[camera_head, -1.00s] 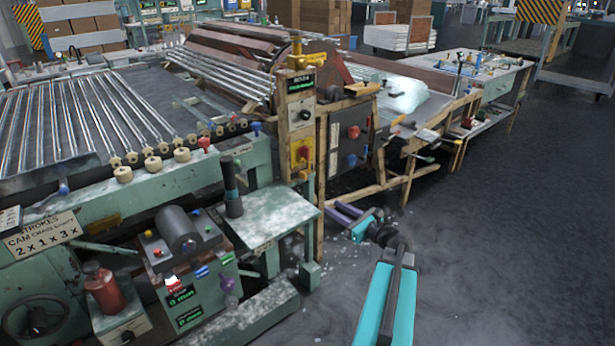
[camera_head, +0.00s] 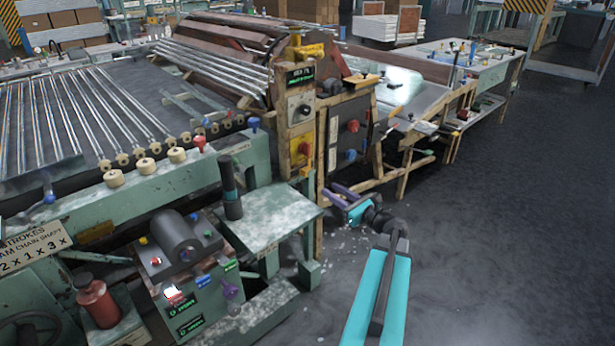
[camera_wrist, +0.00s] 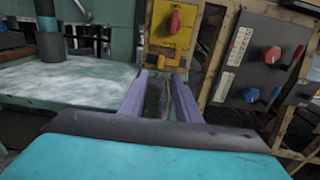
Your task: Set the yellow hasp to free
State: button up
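A yellow plate (camera_head: 301,151) with a red handle is mounted low on the wooden post. It also shows at the top of the wrist view (camera_wrist: 170,32), its red handle (camera_wrist: 173,21) upright there. A second yellow fitting (camera_head: 304,50) sits on top of the post. I cannot tell which of the two is the hasp, and no "free" marking is readable. My gripper (camera_head: 330,190), with purple fingers, is to the right of the post and below the yellow plate, apart from it. In the wrist view my gripper (camera_wrist: 160,76) is open, its fingers apart, nothing visibly held between them.
A dark panel (camera_head: 348,135) with red and blue knobs stands right of the post. A green side table (camera_head: 262,218) with a dark upright cylinder (camera_head: 231,190) lies left of my gripper. Wooden legs stand close by. The floor (camera_head: 500,220) to the right is clear.

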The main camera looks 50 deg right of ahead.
aim_at(307, 174)
jog(key=w, duration=0.9)
jog(key=w+d, duration=0.1)
jog(key=w, duration=0.3)
jog(key=shift+w, duration=0.25)
grip_shut()
